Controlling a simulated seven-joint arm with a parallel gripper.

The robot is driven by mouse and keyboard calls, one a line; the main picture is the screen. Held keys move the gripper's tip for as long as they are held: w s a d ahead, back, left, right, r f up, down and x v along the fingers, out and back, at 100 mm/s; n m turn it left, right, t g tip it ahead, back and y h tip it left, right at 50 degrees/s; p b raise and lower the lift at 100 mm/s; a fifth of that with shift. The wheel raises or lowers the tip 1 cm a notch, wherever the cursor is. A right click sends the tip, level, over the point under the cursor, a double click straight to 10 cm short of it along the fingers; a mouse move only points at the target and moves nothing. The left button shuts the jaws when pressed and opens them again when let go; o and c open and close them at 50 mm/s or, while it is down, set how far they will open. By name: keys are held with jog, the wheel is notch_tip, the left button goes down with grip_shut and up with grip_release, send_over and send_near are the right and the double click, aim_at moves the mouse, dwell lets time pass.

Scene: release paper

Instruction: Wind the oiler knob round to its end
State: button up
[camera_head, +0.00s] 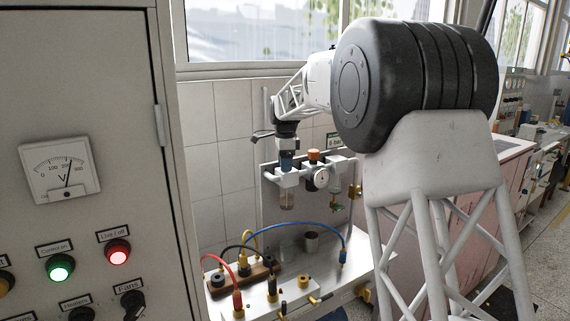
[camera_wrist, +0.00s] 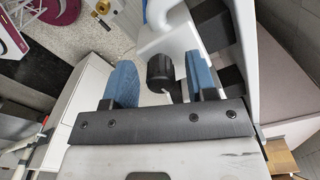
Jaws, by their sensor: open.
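The oiler knob is a black ribbed knob (camera_wrist: 160,72) in the wrist view. It lies between the two blue fingers of my gripper (camera_wrist: 160,82), with a visible gap on each side. My gripper is open and points down. In the head view my gripper (camera_head: 288,160) is over the left unit of the wall-mounted air set, above a clear brownish bowl (camera_head: 287,200). The knob is hidden there behind the fingers. How far it is turned cannot be told.
An orange-red knob (camera_head: 313,155) and a round gauge (camera_head: 321,179) sit close to the right of my gripper. A grey control cabinet (camera_head: 90,100) stands at the left.

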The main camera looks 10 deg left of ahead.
jog(key=shift+c, duration=0.3)
jog(key=c, duration=0.9)
jog(key=shift+o, duration=0.2)
